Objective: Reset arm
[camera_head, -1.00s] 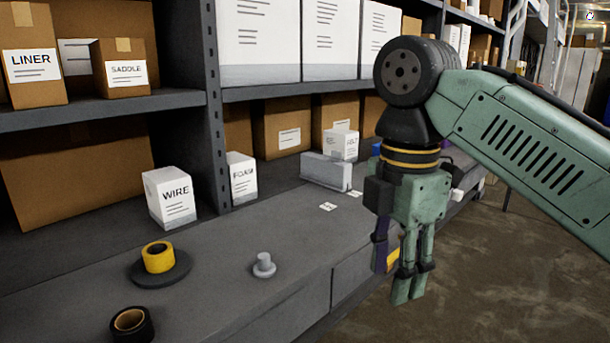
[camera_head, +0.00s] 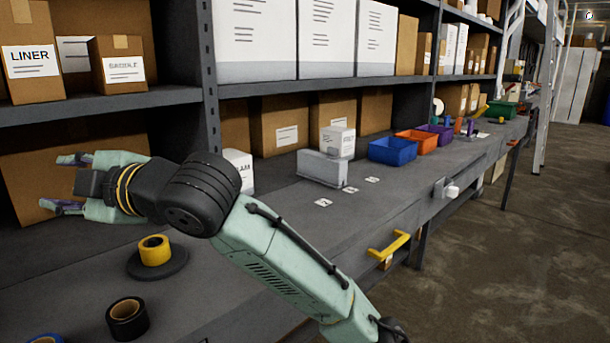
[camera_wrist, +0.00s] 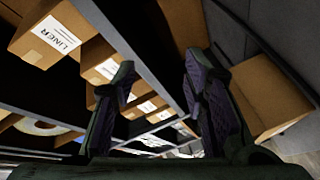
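My gripper (camera_head: 72,183) is at the left of the head view, pointing left in front of the large brown box on the lower level of the shelf. Its two fingers are spread apart with nothing between them. In the wrist view my gripper (camera_wrist: 160,90) also shows open and empty, with dark pads facing each other. My arm reaches from the bottom of the head view over the grey bench (camera_head: 225,305). It hides the WIRE box and the grey knobbed piece seen earlier.
A yellow tape roll (camera_head: 155,250) on a dark disc and a black roll (camera_head: 127,319) lie below my gripper. A LINER box (camera_head: 30,60) is on the shelf above. Blue (camera_head: 393,150) and orange (camera_head: 416,142) bins stand farther right. The floor at right is clear.

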